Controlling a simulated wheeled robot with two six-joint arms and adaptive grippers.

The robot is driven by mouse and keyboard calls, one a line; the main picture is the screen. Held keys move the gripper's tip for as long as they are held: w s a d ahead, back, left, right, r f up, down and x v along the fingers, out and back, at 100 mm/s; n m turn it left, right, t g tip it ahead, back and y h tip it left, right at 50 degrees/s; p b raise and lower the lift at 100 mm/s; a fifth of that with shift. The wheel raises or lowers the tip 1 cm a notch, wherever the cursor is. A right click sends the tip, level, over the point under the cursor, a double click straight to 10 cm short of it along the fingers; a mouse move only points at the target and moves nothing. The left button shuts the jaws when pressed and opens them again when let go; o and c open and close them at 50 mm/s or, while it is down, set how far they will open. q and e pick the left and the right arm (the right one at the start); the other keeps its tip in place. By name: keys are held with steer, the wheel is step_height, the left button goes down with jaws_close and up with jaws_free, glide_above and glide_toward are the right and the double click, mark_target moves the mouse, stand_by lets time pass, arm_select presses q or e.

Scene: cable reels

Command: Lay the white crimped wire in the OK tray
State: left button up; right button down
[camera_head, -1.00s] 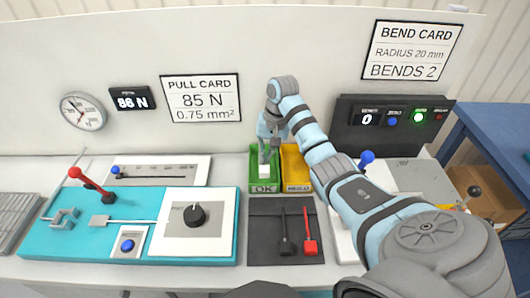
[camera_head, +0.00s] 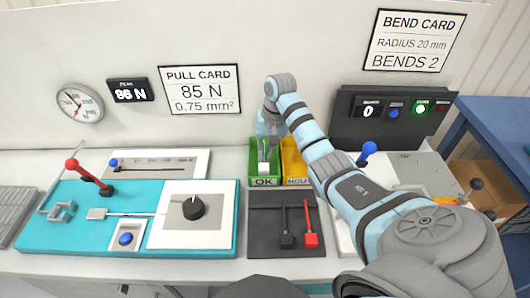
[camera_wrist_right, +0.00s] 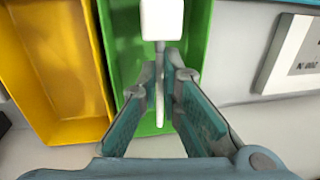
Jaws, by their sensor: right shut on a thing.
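The green OK tray (camera_head: 264,182) stands at the back middle of the bench. My right gripper (camera_head: 264,150) points down over it. In the right wrist view the gripper (camera_wrist_right: 162,85) is shut on the white crimped wire (camera_wrist_right: 160,108), which runs between the fingers. A white block (camera_wrist_right: 162,18) at the wire's end is over the green tray's interior; it also shows in the head view (camera_head: 264,167). I cannot tell whether the wire touches the tray floor. My left gripper is not in view.
A yellow tray (camera_head: 297,182) stands directly right of the green one. In front lies a dark panel (camera_head: 265,240) with a black and a red lever. A turquoise pull tester (camera_head: 70,237) is at left; a black control box (camera_head: 350,130) stands behind at right.

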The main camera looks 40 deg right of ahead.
steer(key=shift+f, duration=0.15)
steer(key=shift+f+b, duration=1.4)
steer(key=shift+f, duration=0.15)
steer(key=c, duration=1.7)
jaws_free()
